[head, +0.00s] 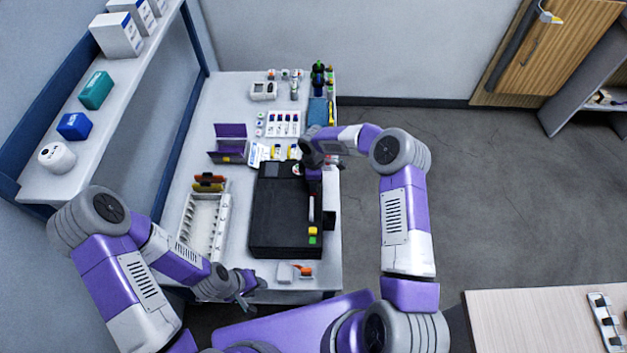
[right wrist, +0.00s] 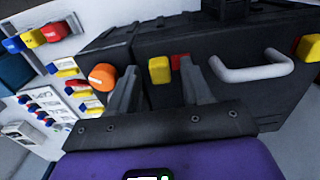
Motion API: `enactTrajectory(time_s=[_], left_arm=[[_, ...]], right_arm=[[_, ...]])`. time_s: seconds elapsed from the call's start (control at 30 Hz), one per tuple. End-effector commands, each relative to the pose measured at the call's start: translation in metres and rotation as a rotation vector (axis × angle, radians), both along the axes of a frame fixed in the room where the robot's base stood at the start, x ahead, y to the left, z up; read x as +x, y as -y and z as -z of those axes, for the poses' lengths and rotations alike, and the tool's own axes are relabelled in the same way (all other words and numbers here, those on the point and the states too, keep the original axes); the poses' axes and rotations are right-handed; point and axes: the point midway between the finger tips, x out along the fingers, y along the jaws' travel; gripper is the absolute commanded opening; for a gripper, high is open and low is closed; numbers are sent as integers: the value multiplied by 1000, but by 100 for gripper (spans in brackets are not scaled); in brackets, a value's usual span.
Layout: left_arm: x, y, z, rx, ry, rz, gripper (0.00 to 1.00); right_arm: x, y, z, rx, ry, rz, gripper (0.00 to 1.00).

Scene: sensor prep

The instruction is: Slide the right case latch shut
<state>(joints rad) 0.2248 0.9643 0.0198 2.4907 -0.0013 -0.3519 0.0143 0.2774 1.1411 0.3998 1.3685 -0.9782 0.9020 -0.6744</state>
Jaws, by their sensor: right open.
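The black case (head: 285,215) lies closed on the bench; its side with a pale handle (right wrist: 255,70) faces my right wrist camera. One latch, a yellow block (right wrist: 159,70) beside a red one (right wrist: 180,61), sits on that side left of the handle. My right gripper (right wrist: 158,66) is open, with its fingers on either side of this latch; contact cannot be told. Another red and yellow latch (right wrist: 308,47) is at the right edge of the wrist view. In the head view a green and yellow latch (head: 313,235) shows at the near end. My left gripper (head: 250,288) looks open and empty near the bench's front edge.
A white rack (head: 205,225) and a purple open box (head: 230,143) stand left of the case. Several vials on white cards (head: 284,124) lie beyond it. An orange knob (right wrist: 102,77) is left of my right fingers. A small white item (head: 285,272) lies in front.

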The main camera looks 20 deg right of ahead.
Motion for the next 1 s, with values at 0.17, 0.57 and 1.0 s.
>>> enactTrajectory(time_s=[0.17,0.57,1.0], left_arm=[[0,0,0,0,0,0,39],[0,0,0,0,0,0,39],[0,0,4,0,0,0,39]], right_arm=[[0,0,0,0,0,1,49],[0,0,0,0,0,1,0],[-11,-6,1,-3,-2,-3,0]])
